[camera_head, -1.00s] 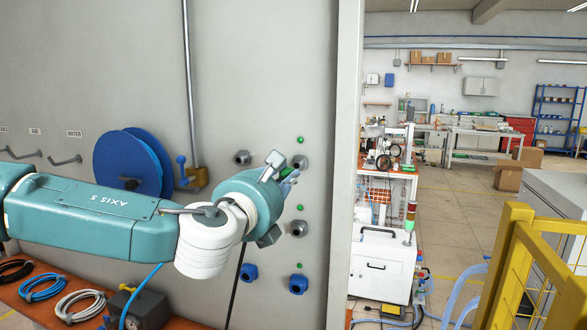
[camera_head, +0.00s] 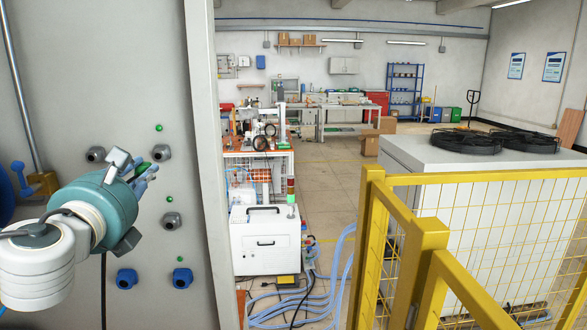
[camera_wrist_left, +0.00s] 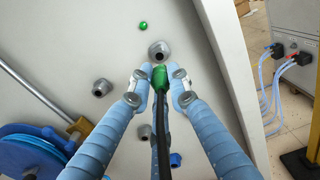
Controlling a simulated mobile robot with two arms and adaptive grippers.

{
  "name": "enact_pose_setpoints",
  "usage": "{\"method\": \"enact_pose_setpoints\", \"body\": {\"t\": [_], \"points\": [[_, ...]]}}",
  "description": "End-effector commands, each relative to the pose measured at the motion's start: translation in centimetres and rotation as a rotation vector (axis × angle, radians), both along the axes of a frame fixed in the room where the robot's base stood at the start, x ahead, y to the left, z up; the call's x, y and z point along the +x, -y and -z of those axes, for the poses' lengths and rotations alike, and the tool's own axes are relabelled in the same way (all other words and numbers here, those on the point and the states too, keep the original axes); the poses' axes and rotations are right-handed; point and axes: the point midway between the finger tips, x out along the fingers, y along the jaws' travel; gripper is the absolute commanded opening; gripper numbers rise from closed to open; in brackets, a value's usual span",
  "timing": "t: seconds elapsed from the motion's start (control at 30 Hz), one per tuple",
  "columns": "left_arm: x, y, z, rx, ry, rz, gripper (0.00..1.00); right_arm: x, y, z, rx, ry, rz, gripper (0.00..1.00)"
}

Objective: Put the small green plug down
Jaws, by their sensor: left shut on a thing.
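The small green plug (camera_wrist_left: 159,77) is between the fingertips of my left gripper (camera_wrist_left: 159,80) in the left wrist view, with a dark cable running back from it toward the camera. The gripper is shut on it. In the head view my left gripper (camera_head: 146,174) is in front of the grey wall panel, and a bit of the green plug (camera_head: 142,168) shows among its fingers. A grey round fitting (camera_wrist_left: 158,50) on the panel lies just beyond the plug in the wrist view; I cannot tell whether they touch. My right gripper is not in view.
The panel carries grey fittings (camera_head: 171,220), blue fittings (camera_head: 182,278) and small green dots (camera_head: 158,128). A yellow guard fence (camera_head: 418,260) stands at the right. A white machine cabinet (camera_head: 266,240) and loose hoses (camera_head: 320,290) are beyond the panel, with open floor (camera_head: 330,185) behind.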

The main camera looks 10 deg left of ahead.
Motion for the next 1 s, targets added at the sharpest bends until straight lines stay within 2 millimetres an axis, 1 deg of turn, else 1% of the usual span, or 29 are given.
{"method": "enact_pose_setpoints", "body": {"t": [0.17,0.3,0.4,0.5,0.53,0.63,0.67,0.7,0.77,0.8,0.87,0.9,0.97,1.0], "points": [[0.2,-1.2,4.7,-0.012,-0.010,0.009,0.00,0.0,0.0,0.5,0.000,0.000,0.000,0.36],[0.0,-1.9,9.7,-0.012,-0.011,0.027,0.00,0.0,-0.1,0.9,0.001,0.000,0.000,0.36],[-0.4,-2.0,12.8,-0.010,-0.010,0.039,0.00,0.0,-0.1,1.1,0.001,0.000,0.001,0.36],[-0.9,-1.9,15.3,-0.011,-0.008,0.050,0.00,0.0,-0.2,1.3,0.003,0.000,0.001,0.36],[-0.9,-1.9,15.1,-0.009,-0.001,0.051,0.00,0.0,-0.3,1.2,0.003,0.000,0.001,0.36],[-1.1,-1.7,16.0,-0.011,0.002,0.057,0.00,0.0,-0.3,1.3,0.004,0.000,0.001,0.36],[-1.3,-1.6,16.9,-0.006,-0.004,0.061,0.00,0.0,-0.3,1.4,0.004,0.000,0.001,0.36],[-1.6,-1.4,18.4,-0.001,-0.010,0.069,0.00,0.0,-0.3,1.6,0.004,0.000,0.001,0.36],[-2.3,-1.0,20.5,-0.006,-0.011,0.078,0.00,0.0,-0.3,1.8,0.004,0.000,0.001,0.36],[-2.8,-0.6,22.0,-0.007,-0.011,0.086,0.00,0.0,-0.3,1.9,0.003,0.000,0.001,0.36],[-3.7,0.1,24.4,-0.011,-0.012,0.099,0.00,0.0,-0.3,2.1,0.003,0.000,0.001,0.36],[-4.5,0.8,26.1,-0.013,-0.013,0.110,0.00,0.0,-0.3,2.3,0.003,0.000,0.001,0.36],[-5.9,2.1,28.5,-0.016,-0.015,0.126,0.00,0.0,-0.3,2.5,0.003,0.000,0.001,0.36],[-6.9,3.1,30.2,-0.018,-0.014,0.138,0.00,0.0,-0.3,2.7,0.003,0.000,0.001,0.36]]}}
